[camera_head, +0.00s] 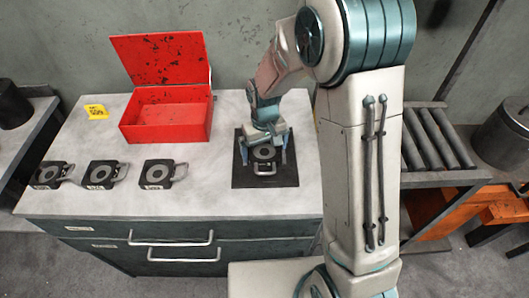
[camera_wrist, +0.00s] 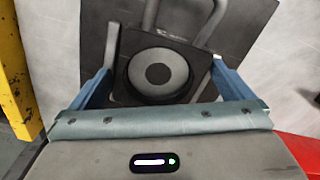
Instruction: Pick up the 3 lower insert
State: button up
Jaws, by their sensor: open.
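A dark square insert with a round grey ring face (camera_head: 264,153) lies on a black mat (camera_head: 285,178) at the right part of the bench. Its metal loop handle points toward the front edge. My gripper (camera_head: 264,143) is open right above it, with one finger on each side. In the wrist view the insert (camera_wrist: 157,72) sits between the blue fingers of my gripper (camera_wrist: 162,84); I cannot tell whether they touch it. Three similar inserts lie in a row to the left: far left (camera_head: 47,175), middle (camera_head: 101,174) and nearer (camera_head: 157,173). Their labels are too small to read.
An open red box (camera_head: 165,122) stands at the back of the bench, left of my arm. A yellow tag (camera_head: 96,112) is at the back left. The bench top (camera_head: 212,180) is clear between the row and the mat. A roller rack (camera_head: 437,138) stands at the right.

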jog(key=c, duration=1.8)
jog(key=shift+w+r, duration=0.1)
jog(key=shift+r, duration=0.1)
